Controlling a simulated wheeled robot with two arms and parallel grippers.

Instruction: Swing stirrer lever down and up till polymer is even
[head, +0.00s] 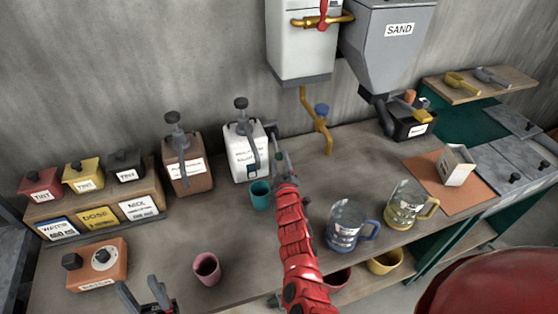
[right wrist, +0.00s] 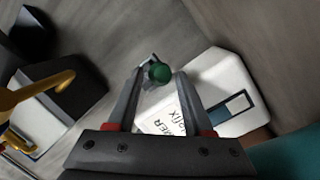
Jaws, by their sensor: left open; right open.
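The white polymer container (head: 243,150) stands at the back of the bench, with a pump head on top and a small dark level window in front. In the right wrist view it (right wrist: 238,75) lies beyond my fingers, its label partly hidden. A lever with a green knob (right wrist: 158,72) shows between the fingertips of my right gripper (right wrist: 155,75). The fingers stand open on both sides of the knob; I cannot tell whether they touch it. In the head view my right gripper (head: 268,150) is beside the container's right side. My left gripper (head: 148,298) is open and empty at the front edge.
A teal cup (head: 260,194) stands close in front of the container. A pink cup (head: 207,268), a blue-handled jug (head: 345,226) and a yellow-handled jug (head: 405,206) stand further forward. A brown pump container (head: 187,162) is to the left. A yellow pipe (head: 318,130) hangs behind.

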